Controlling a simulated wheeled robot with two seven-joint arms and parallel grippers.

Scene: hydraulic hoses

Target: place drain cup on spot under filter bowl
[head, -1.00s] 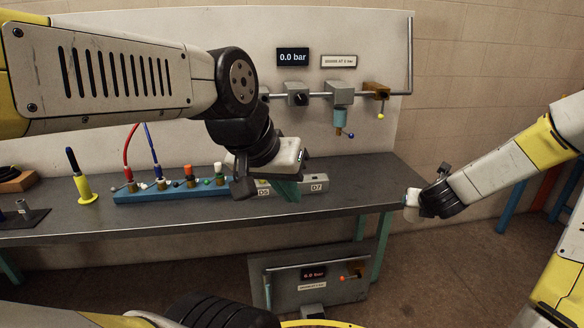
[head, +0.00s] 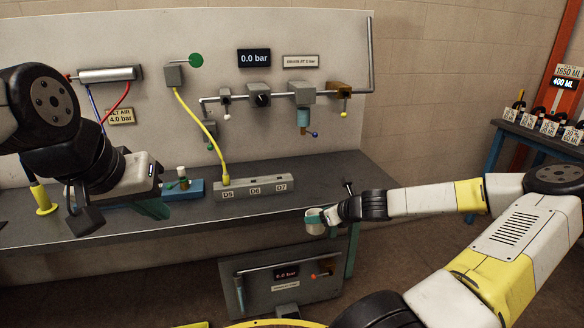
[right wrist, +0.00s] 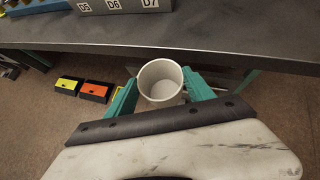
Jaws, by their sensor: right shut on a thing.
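The drain cup is a pale open-topped cup (head: 314,229) at the bench's front edge in the head view. My right gripper (head: 321,214) is shut on it. In the right wrist view the empty-looking cup (right wrist: 160,84) sits upright between two teal fingers, in front of the bench edge. The teal filter bowl (head: 303,117) hangs from a grey filter head on the back panel, with a blue knob beneath it. I cannot make out a marked spot below it. My left gripper (head: 150,207) is over the left of the bench, its jaw gap unclear.
A grey block labelled D5, D6, D7 (head: 254,189) stands on the bench (head: 345,180), with a yellow hose (head: 205,125) running into it. The bench right of the block is mostly clear. A lower panel (head: 285,285) stands below. A side table (head: 540,142) is at right.

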